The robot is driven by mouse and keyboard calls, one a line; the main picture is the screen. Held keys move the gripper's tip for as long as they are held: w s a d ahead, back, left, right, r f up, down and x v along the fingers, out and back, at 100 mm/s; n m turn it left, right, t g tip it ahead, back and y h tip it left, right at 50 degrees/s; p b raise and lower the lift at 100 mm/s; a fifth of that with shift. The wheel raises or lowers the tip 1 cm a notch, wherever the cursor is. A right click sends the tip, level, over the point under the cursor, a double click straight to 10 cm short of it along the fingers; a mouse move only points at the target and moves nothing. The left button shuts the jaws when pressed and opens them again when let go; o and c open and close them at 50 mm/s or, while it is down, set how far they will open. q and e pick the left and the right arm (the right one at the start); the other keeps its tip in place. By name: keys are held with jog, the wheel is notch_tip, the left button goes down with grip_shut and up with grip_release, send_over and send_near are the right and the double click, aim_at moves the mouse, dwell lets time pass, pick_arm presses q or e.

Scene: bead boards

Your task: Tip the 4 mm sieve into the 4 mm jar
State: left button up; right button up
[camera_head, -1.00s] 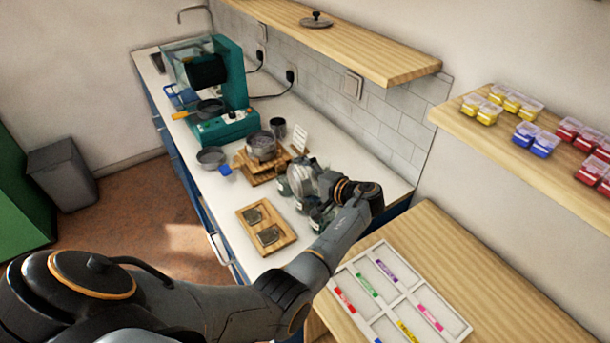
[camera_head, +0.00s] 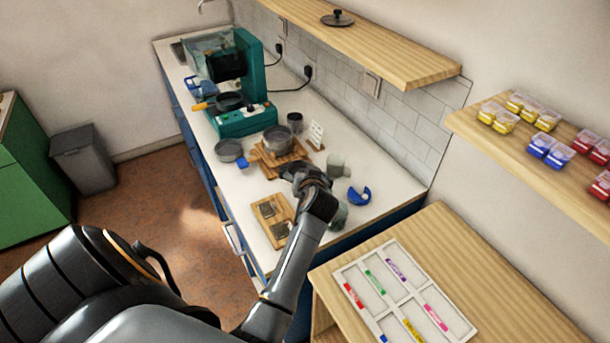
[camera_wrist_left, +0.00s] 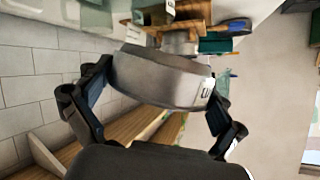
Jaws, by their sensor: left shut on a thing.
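My left gripper (camera_head: 305,178) is over the counter, beside the pale jars. In the left wrist view its fingers (camera_wrist_left: 163,76) are shut on a grey metal drum-shaped sieve (camera_wrist_left: 160,78), which lies tilted in that picture. A small label on its side is only partly readable, so I cannot tell its size. In the head view the gripper mostly hides the sieve. One greenish jar (camera_head: 337,166) stands behind the gripper, and another (camera_head: 340,214) is partly hidden by my arm. Their labels are not readable. My right gripper is not in view.
A pot (camera_head: 277,139) sits on a wooden stand, with a pan (camera_head: 228,150) beside it. A teal machine (camera_head: 243,121) stands farther back. A wooden board (camera_head: 268,208) and a blue curved piece (camera_head: 359,195) flank my arm. A shelf (camera_head: 400,62) overhangs the back.

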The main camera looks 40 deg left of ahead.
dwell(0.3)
pick_arm(q)
jog(key=shift+r+n+t, duration=0.9)
jog(key=shift+r+n, duration=0.2)
jog(key=shift+r, duration=0.45)
